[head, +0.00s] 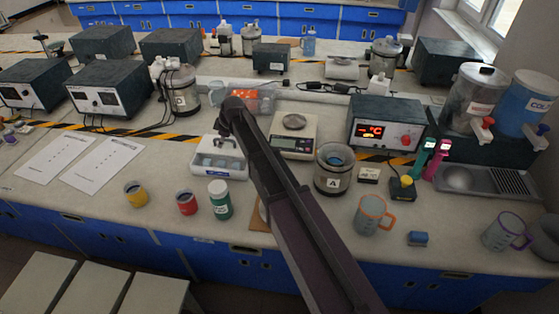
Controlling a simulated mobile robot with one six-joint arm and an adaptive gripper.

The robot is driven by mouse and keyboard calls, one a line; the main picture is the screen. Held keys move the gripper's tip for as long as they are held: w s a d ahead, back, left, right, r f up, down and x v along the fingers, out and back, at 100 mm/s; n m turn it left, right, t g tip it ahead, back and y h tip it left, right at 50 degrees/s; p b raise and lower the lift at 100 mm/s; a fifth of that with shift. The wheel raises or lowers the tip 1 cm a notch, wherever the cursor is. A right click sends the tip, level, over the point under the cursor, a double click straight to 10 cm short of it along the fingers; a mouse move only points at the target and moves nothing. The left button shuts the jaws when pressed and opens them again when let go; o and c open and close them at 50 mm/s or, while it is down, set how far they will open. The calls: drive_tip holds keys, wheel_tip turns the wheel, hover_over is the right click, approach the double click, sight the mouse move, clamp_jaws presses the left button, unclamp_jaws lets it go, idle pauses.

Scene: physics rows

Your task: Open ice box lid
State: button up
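A small white box (219,167), which looks like the ice box, stands on the bench left of the middle. Its top is partly hidden by my arm and gripper, and I cannot tell clearly how its lid sits. My gripper (224,132) is at the far end of my dark arm, pointing down just above the back of the box. Its fingers are dark and too small to show whether they are open or shut. I cannot tell whether they touch the lid.
A balance (294,142) and a jar marked A (332,172) stand right of my arm. A green bottle (220,199), red pot (186,202) and yellow pot (135,194) stand in front of the box. Paper sheets (101,166) lie left. A clear tray (265,101) stands behind.

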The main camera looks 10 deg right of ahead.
drive_tip(key=s, duration=0.2)
drive_tip(key=s+a, duration=0.1)
drive_tip(key=s, duration=0.1)
drive_tip(key=shift+a, duration=0.15)
drive_tip(key=shift+p+v, duration=1.1)
drive_tip(key=shift+v, duration=0.1)
drive_tip(key=p+v, duration=1.1)
drive_tip(key=v, duration=0.1)
drive_tip(key=s+d+f+m+g+h+b, duration=0.1)
drive_tip(key=s+d+f+m, duration=0.1)
drive_tip(key=s+d+m, duration=0.3)
drive_tip(key=s+d+f+m+g+h+b, duration=0.1)
drive_tip(key=s+d+f+m+b, duration=0.1)
drive_tip(key=s+d+m, duration=0.3)
drive_tip(key=shift+s+d+f+m+g+h, duration=0.3)
drive_tip(key=shift+s+d+f+m+h, duration=0.15)
drive_tip(key=shift+s+d, duration=1.95)
drive_tip(key=shift+s+a, duration=0.25)
